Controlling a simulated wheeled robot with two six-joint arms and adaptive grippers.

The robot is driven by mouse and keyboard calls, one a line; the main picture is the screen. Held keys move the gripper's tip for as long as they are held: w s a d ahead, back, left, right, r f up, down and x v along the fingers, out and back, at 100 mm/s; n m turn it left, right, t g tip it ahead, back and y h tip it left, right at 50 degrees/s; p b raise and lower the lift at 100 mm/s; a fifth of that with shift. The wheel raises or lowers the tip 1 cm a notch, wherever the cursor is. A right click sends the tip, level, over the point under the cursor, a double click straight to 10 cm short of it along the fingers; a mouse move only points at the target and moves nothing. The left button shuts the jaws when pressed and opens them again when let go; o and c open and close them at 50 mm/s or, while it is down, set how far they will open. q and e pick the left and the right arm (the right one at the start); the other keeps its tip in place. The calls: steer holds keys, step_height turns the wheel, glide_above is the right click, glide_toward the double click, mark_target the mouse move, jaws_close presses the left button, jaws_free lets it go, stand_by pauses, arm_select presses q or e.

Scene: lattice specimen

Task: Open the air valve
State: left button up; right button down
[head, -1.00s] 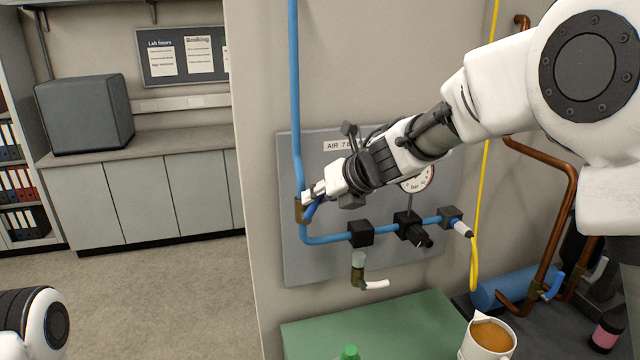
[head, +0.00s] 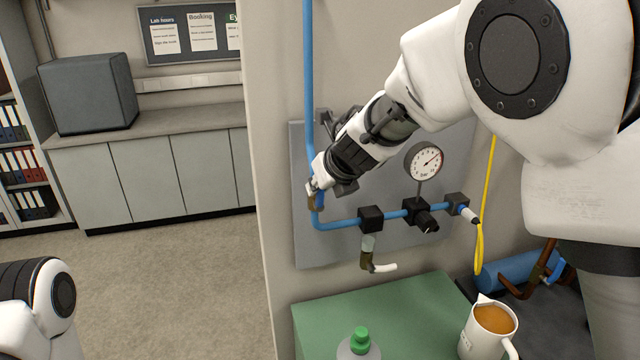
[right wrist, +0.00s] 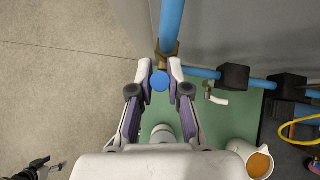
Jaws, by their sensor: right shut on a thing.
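The air valve's brass body (head: 311,201) sits on the vertical blue pipe at the left of the grey wall panel. It also shows in the right wrist view (right wrist: 168,48). My right gripper (head: 314,186) is at the valve. In the right wrist view its fingertips (right wrist: 160,76) are shut on the blue valve handle (right wrist: 159,83), which shows end-on as a round shape. The gripper hides the handle in the head view. A pressure gauge (head: 424,162) has its needle pointing to the upper right. My left gripper (right wrist: 42,166) seems to show small at the lower left, its fingers unclear.
A black regulator (head: 418,213) and a brass outlet tap with a white lever (head: 381,267) sit right of the valve. Below are a green bench top (head: 400,308), a green-capped bottle (head: 360,343) and a jug of brown liquid (head: 489,331). The floor at left is clear.

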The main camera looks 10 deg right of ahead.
steer(key=shift+s+f, duration=0.1)
steer(key=shift+f, duration=0.2)
steer(key=c, duration=1.3)
jaws_free()
steer(key=shift+c, duration=0.2)
steer(key=shift+o, duration=1.1)
steer(key=shift+w, duration=0.2)
steer(key=shift+r, duration=0.15)
steer(key=v, duration=0.7)
steer(key=shift+s, duration=0.3)
